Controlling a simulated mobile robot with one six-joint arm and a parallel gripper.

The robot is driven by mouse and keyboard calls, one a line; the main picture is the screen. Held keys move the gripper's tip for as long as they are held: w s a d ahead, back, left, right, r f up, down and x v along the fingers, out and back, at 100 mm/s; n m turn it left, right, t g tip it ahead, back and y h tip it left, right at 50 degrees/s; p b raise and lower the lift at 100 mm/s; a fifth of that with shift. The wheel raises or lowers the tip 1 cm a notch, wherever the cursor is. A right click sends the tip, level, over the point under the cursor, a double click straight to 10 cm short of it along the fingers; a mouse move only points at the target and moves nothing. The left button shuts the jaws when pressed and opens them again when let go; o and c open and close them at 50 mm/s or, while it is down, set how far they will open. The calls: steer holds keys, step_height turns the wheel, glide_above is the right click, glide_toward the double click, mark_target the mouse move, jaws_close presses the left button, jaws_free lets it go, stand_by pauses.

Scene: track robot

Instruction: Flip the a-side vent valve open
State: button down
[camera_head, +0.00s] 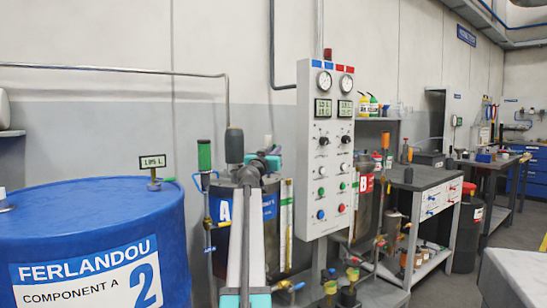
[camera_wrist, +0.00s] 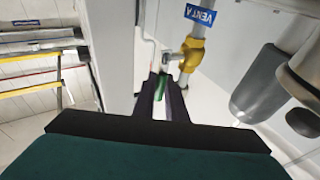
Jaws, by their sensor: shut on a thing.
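The a-side vent valve (camera_wrist: 191,55) is a brass body on a pale pipe, under a blue tag marked VENT A (camera_wrist: 200,15), in the wrist view. Its green lever (camera_wrist: 161,82) sits below and left of the brass body. My gripper (camera_wrist: 163,100) has its two dark fingers shut on the lever. Whether the lever lies along or across the pipe is not clear. In the head view my arm stands in front of the tank marked A (camera_head: 224,210), and the vent valve and fingertips cannot be made out there.
A white control panel (camera_head: 325,150) stands just right of my arm. The blue Ferlandou drum (camera_head: 90,225) is at left. A green-topped cylinder (camera_head: 204,155) is left of the arm. In the wrist view, a grey cylinder (camera_wrist: 257,85) is right of the valve. A workbench (camera_head: 425,180) stands further right.

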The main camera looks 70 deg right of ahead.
steer(key=shift+w+r, duration=0.15)
steer(key=shift+w, duration=0.05)
steer(key=c, duration=1.8)
jaws_free()
steer(key=shift+a, duration=0.1)
steer(key=shift+a, duration=0.1)
steer(key=b+v, duration=0.3)
steer(key=v, duration=0.5)
steer(key=shift+s, duration=0.25)
